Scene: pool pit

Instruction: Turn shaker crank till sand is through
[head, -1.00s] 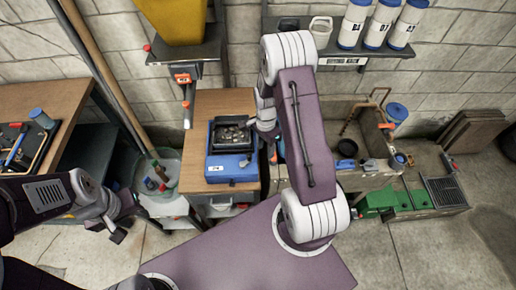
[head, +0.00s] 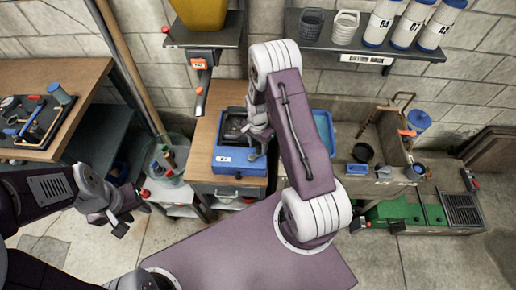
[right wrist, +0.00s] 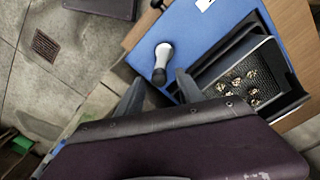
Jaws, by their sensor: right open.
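The shaker is a blue box (head: 238,163) on a wooden bench, with a dark tray (head: 232,122) on top. In the right wrist view the blue body (right wrist: 205,35) holds a black-framed mesh sieve (right wrist: 240,80) with several pale pieces on it. A crank knob (right wrist: 162,62), white with a black end, stands at the shaker's side. My right gripper (right wrist: 162,82) is open, its fingertips on either side of the knob's near end; contact cannot be told. In the head view my right gripper (head: 258,138) hides the tray's right part. My left gripper (head: 130,212) is open and empty, away from the shaker.
A wooden table (head: 75,80) with a tool tray stands at the left. A shelf (head: 350,57) with baskets and white canisters hangs above. A basin (head: 385,155) stands right of the bench. A bucket (head: 168,165) stands left of it.

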